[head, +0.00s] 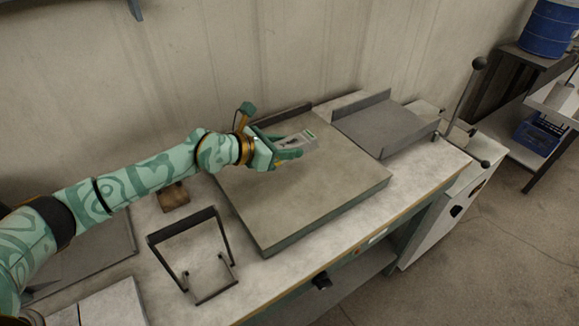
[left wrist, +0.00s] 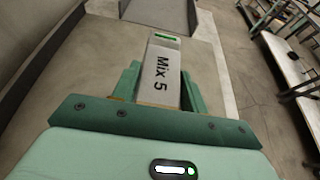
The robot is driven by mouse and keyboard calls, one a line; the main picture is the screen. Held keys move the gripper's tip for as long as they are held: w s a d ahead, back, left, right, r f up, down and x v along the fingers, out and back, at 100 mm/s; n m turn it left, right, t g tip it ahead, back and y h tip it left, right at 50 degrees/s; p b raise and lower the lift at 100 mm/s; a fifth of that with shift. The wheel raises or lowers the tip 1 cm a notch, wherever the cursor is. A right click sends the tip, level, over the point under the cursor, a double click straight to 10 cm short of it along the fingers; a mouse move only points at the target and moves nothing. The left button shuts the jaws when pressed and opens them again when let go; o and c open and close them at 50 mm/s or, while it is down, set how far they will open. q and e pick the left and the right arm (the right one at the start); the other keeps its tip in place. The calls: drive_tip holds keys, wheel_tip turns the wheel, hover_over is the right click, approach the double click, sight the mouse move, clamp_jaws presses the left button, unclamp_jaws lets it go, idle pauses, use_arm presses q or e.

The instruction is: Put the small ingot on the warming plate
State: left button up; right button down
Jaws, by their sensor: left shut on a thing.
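A small light-grey ingot (head: 304,138) with a green end is held in my left gripper (head: 288,149) in the head view. To the right is a darker grey plate (head: 385,128) with a raised back edge. No label shows which of the two is the warming plate. My right gripper is not in view.
A black bracket-like frame (head: 183,235) and a small brown block (head: 173,196) stand left of the slab. A lever with a round knob (head: 479,64) rises beyond the grey plate. The wall is close behind. The slab's front and the grey plate are clear.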

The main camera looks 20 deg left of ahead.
sight(284, 173)
use_arm(q)
wheel_tip(284, 173, down, 6)
drive_tip(key=shift+f+b, duration=0.1)
drive_tip(key=shift+b, duration=1)
drive_tip(key=o, duration=1.4)
drive_tip(key=shift+f, duration=0.1)
drive_tip(key=shift+c, duration=0.2)
drive_tip(key=shift+s, duration=0.1)
drive_tip(key=shift+a+r, duration=0.1)
drive_tip(key=shift+r, duration=0.1)
drive_tip(key=p+v, duration=0.3)
drive_tip(key=v, duration=0.9)
drive_tip(key=shift+f, duration=0.1)
